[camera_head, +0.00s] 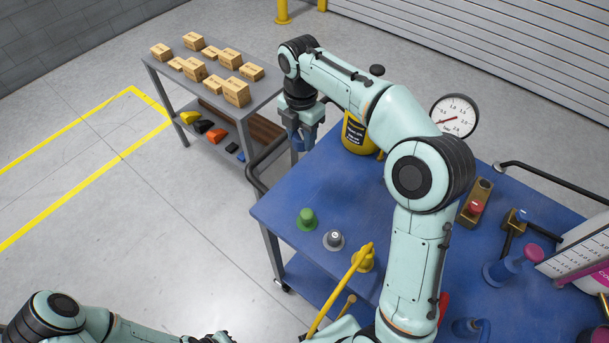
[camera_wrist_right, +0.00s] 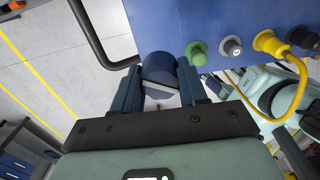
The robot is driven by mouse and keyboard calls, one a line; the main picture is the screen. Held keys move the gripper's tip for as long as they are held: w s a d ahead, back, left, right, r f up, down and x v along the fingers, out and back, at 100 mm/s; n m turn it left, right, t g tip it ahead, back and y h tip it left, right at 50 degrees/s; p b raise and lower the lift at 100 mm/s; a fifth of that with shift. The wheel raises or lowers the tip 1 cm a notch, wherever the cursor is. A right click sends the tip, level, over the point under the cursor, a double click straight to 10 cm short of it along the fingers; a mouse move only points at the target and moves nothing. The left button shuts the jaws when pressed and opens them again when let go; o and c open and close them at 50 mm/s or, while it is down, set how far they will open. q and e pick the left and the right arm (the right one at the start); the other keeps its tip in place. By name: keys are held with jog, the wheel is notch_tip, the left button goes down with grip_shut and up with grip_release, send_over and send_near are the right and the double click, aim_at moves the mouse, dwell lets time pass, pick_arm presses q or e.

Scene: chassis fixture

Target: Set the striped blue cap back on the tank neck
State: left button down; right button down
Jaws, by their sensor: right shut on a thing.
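My right gripper (camera_head: 303,140) is shut on a dark blue cap (camera_wrist_right: 158,68) and holds it in the air off the left edge of the blue bench. In the right wrist view the cap sits between the two fingers of the gripper (camera_wrist_right: 160,92), with a pale band below its dark blue part. Its stripes are not clear. A white tank (camera_head: 590,245) with scale marks and a magenta band stands at the right edge of the head view, cut off by the frame. I cannot make out its neck.
The blue bench (camera_head: 290,205) carries a green cap (camera_head: 306,219), a grey cap (camera_head: 333,240), a yellow hose fitting (camera_head: 363,260), a yellow can (camera_head: 356,137) and a gauge (camera_head: 454,116). A cart (camera_head: 160,72) with several boxes stands behind at the left. Black rails edge the bench.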

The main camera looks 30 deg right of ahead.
aim_at(304, 185)
pick_arm(q)
jog(key=shift+w+d, duration=0.2)
jog(key=shift+w, duration=0.1)
pick_arm(e)
jog(key=shift+w+d+r+n, duration=0.1)
jog(key=shift+d+r+n, duration=0.45)
jog(key=shift+n, duration=0.25)
jog(key=shift+a, duration=0.15)
